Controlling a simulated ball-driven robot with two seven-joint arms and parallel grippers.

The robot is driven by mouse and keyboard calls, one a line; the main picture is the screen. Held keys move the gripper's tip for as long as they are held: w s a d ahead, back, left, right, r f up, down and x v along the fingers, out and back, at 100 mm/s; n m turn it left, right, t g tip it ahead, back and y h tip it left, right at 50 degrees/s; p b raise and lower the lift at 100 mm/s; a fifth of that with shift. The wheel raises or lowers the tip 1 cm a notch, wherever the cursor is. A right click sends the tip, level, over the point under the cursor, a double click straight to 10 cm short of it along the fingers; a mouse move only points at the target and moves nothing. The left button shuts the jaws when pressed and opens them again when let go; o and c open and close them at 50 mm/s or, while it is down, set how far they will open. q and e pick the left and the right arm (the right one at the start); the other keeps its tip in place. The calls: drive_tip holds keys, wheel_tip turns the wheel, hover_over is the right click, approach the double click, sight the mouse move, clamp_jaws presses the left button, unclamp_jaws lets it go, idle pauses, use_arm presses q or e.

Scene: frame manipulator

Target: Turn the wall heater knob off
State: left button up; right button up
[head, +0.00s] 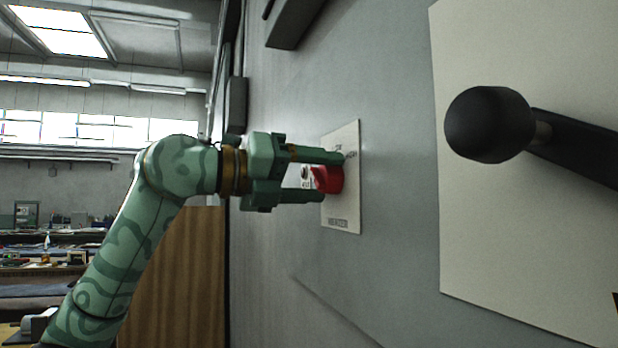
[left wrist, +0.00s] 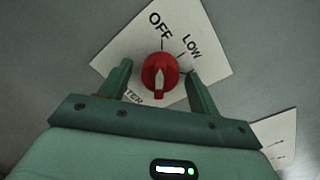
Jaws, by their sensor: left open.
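The red heater knob (head: 328,180) sits on a white label plate (head: 345,217) on the grey wall. In the left wrist view the knob (left wrist: 160,70) carries a pale pointer whose light end faces down the picture, away from the printed OFF and LOW marks on the plate (left wrist: 215,60). My left gripper (head: 331,176) is open, with its fingers reaching toward the wall on either side of the knob. In the left wrist view my left gripper (left wrist: 158,72) has a gap between each finger and the knob; contact is not evident. My right gripper is not in view.
A black ball handle (head: 490,124) on a dark lever stands out from a cream panel (head: 530,240) at the right. A dark box (head: 292,22) juts from the wall above. A wooden panel (head: 175,280) stands behind my left arm. The wall below the plate is clear.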

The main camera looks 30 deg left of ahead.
use_arm(q)
drive_tip(key=b+v, duration=0.2)
drive_tip(key=v, duration=1.4)
drive_tip(key=shift+s, duration=0.15)
drive_tip(key=shift+a, duration=0.1)
